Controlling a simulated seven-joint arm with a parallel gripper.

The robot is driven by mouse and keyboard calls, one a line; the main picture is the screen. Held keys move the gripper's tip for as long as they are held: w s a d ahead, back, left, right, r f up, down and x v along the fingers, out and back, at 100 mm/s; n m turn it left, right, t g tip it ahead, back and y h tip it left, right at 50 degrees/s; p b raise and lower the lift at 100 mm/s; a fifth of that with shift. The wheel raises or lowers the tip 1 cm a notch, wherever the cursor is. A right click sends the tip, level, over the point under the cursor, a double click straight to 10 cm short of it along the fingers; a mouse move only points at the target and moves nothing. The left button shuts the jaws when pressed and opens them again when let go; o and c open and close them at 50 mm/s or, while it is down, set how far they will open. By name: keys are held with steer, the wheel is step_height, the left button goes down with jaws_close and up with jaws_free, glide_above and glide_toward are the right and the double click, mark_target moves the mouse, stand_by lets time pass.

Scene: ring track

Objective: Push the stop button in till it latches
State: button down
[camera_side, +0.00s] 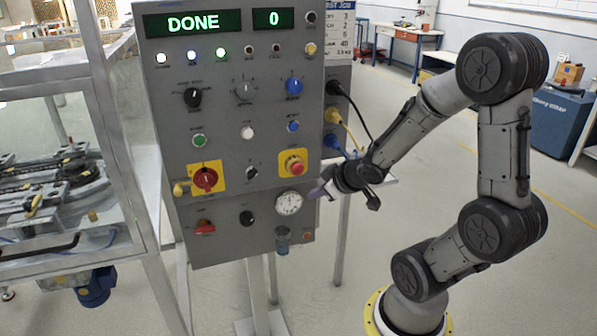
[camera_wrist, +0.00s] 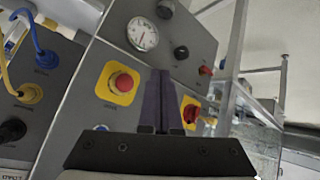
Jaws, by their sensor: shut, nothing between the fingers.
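The stop button is a red mushroom head (camera_side: 294,166) on a yellow square plate, on the right half of the grey control panel (camera_side: 170,130). It also shows in the wrist view (camera_wrist: 123,83), left of my fingers. My gripper (camera_side: 318,192) is shut and empty, with its fingers together. In the side view its tips are to the lower right of the button, near the panel's right edge, apart from the button. In the wrist view the shut purple fingers (camera_wrist: 160,100) point toward the panel. I cannot tell whether the button is latched. The panel's display (camera_side: 193,23) reads DONE.
A round gauge (camera_side: 288,203) sits just below the button. A red rotary switch (camera_side: 204,180) on a yellow plate is to its left. Plugs with black, yellow and blue cables (camera_side: 345,117) stick out of the panel's right side. A framed machine enclosure (camera_side: 60,170) stands at the left.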

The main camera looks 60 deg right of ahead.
mark_target(296, 175)
stand_by(0.3)
steer(key=w+d, duration=0.6)
steer(key=shift+w, duration=0.15)
stand_by(0.4)
steer(key=shift+w+d, duration=0.1)
steer(key=shift+d, duration=0.15)
stand_by(1.7)
steer(key=shift+w+d, duration=0.15)
steer(key=shift+w, duration=0.05)
steer(key=shift+w+d, duration=0.35)
steer(key=shift+d, duration=0.05)
stand_by(1.2)
steer(key=shift+a, duration=0.1)
steer(key=shift+s+a, duration=0.6)
steer(key=shift+s, duration=0.05)
steer(key=shift+s+a, duration=1.75)
steer(key=shift+s, duration=0.05)
